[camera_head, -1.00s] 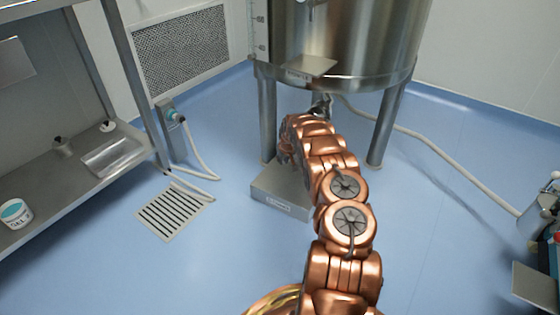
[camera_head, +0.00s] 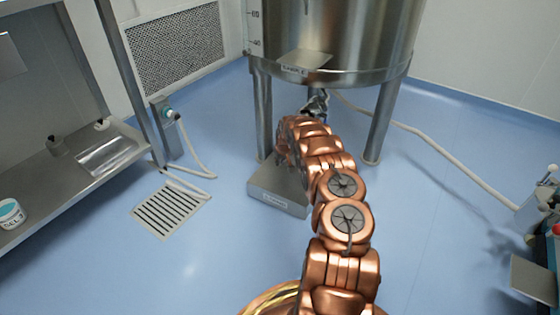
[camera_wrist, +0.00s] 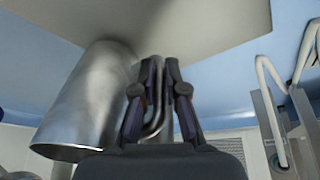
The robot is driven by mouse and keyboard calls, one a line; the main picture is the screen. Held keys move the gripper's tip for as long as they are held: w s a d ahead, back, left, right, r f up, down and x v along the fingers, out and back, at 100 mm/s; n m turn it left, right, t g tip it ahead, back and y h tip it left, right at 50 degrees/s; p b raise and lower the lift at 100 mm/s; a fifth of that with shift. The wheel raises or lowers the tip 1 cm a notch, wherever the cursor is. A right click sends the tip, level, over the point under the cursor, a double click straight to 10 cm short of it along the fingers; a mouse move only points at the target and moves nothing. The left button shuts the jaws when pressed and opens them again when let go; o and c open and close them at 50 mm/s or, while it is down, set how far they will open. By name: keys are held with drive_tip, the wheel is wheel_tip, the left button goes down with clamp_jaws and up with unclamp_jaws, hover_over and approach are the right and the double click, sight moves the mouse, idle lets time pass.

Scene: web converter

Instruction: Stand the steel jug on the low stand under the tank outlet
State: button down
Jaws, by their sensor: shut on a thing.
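The steel jug (camera_wrist: 85,105) is a shiny cylinder on the left of the wrist view, which looks upside down. My gripper (camera_wrist: 160,72) is shut on the jug's bent handle (camera_wrist: 155,110). The jug's base end lies close against the flat grey top of the low stand (camera_wrist: 205,25); I cannot tell whether they touch. In the head view the low stand (camera_head: 277,204) sits on the floor below the tank (camera_head: 335,35). My arm hides the jug and gripper there. The tank outlet (camera_head: 316,103) shows just above my arm's far end.
Tank legs (camera_head: 382,122) stand on both sides of the stand. A pale hose (camera_head: 430,142) runs right across the floor. A steel bench (camera_head: 75,190) with a tub (camera_head: 10,214) is at left, near a floor drain (camera_head: 170,210). Open blue floor lies in front.

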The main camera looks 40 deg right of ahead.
drive_tip(key=shift+f, duration=0.25)
drive_tip(key=c, duration=1.1)
unclamp_jaws()
drive_tip(key=shift+c, duration=0.2)
drive_tip(key=shift+v, duration=0.85)
drive_tip(key=v, duration=1)
drive_tip(key=shift+a+r, duration=0.1)
